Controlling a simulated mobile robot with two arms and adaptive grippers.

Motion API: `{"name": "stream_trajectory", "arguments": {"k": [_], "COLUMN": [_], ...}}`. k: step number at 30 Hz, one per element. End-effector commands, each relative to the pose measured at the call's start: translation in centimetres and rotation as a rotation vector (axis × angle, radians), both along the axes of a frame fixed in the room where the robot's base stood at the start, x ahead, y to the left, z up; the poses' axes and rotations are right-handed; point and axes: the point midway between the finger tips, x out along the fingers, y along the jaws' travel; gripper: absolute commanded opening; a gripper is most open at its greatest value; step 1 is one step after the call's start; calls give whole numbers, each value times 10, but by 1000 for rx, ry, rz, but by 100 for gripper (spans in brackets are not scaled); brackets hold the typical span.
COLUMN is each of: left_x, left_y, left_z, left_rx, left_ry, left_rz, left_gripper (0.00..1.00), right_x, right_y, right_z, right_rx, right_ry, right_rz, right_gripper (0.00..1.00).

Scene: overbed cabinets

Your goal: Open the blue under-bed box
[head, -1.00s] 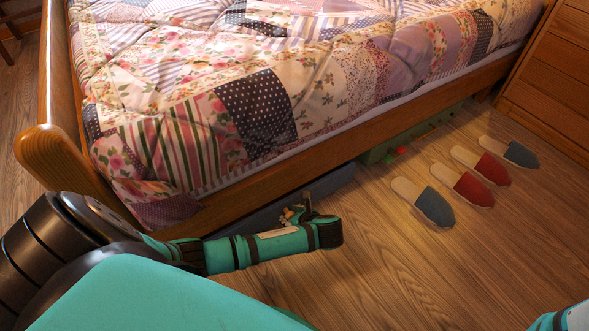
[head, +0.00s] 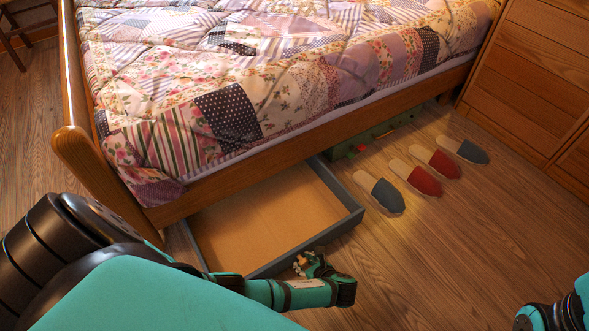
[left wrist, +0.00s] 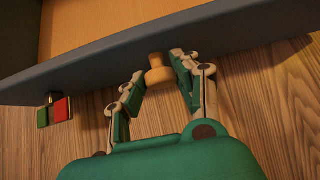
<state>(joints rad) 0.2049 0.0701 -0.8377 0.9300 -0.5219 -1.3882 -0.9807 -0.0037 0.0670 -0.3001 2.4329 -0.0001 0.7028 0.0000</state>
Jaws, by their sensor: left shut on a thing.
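The blue-grey under-bed box (head: 340,225) stands pulled well out from under the bed, its tan inside bare and empty where it shows. In the left wrist view its front panel (left wrist: 95,68) crosses the picture, with a round wooden knob (left wrist: 157,75) on it. My left gripper (head: 308,264) is at the outer face of that panel. In the left wrist view its fingers (left wrist: 158,70) are shut on the knob, one on each side. The box's rear is hidden under the bed. My right gripper is not in view; only part of my right arm shows at the lower right.
A green box (head: 378,137) sits under the bed farther right. Grey and red slippers (head: 380,193) stand on the floor beside it. A wooden chest (head: 530,80) stands at the right. The front floor is clear. A small red-and-green piece (left wrist: 55,112) hangs near the panel.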

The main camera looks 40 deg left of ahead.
Motion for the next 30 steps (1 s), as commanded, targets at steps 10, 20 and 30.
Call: {"name": "stream_trajectory", "arguments": {"k": [10, 20, 30], "left_x": [-12, -13, -13], "left_y": [-32, -33, -33], "left_z": [0, 0, 0], "left_rx": [0, 0, 0], "left_ry": [-2, -3, -2], "left_rz": [1, 0, 0], "left_gripper": [0, 0, 54], "right_x": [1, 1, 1], "right_y": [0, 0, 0], "right_z": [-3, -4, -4], "right_rx": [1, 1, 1], "right_ry": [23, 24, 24], "right_rz": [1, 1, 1], "right_gripper": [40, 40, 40]}}
